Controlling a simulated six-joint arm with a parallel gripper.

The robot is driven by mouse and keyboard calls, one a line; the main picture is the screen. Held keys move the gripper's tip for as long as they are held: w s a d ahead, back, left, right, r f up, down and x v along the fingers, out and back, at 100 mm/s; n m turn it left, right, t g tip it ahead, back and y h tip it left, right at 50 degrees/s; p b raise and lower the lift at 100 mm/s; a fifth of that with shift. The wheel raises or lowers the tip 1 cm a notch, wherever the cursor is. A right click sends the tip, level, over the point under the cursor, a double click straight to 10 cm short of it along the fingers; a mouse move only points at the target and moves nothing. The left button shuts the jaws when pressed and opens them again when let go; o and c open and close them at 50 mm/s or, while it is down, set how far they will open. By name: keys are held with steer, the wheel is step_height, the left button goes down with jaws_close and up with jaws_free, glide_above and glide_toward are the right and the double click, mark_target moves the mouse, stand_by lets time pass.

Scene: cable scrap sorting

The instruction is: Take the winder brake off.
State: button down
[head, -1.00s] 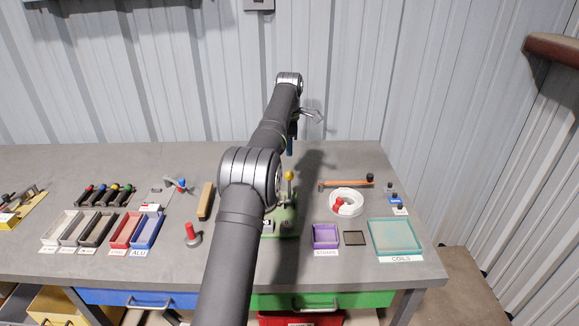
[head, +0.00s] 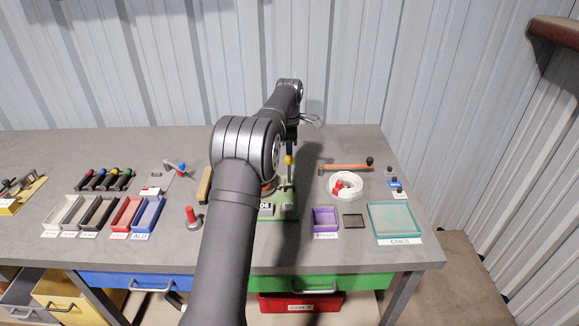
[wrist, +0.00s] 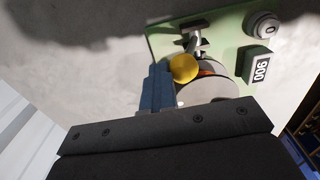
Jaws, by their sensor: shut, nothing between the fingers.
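The winder is a green base (head: 290,213) with a grey drum, partly hidden behind my arm in the head view. Its lever with a yellow ball knob (head: 288,160) stands upright on the right part of the base. My gripper (head: 289,151) points down just above or beside the knob, its blue fingers shut and empty. In the wrist view the blue fingers (wrist: 157,88) lie right beside the yellow knob (wrist: 184,68). I cannot tell if they touch it. The drum (wrist: 208,90), a round dial (wrist: 262,25) and a counter (wrist: 260,68) also show on the base.
Right of the winder are a purple tray (head: 325,227), a white bowl (head: 345,198) with red pieces, a hammer (head: 345,167) and a teal coils tray (head: 374,232). Left are a red-handled post (head: 193,217), a wooden block (head: 205,184) and several sorting bins.

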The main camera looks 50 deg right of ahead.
steer(key=s+a, duration=0.2)
steer(key=shift+s+a+r, duration=0.15)
steer(key=shift+s+a, duration=0.15)
steer(key=shift+s, duration=0.05)
steer(key=shift+s+a, duration=0.55)
steer(key=shift+a, duration=0.05)
steer(key=shift+s+a+f, duration=0.6)
steer(key=shift+s+a, duration=0.1)
steer(key=shift+d, duration=0.1)
step_height(320, 180, up, 6)
glide_above(290, 159)
steer(key=s+a, duration=0.1)
steer(key=a, duration=0.1)
steer(key=shift+s+d+r, duration=0.1)
steer(key=shift+s+d, duration=0.05)
steer(key=shift+s, duration=0.05)
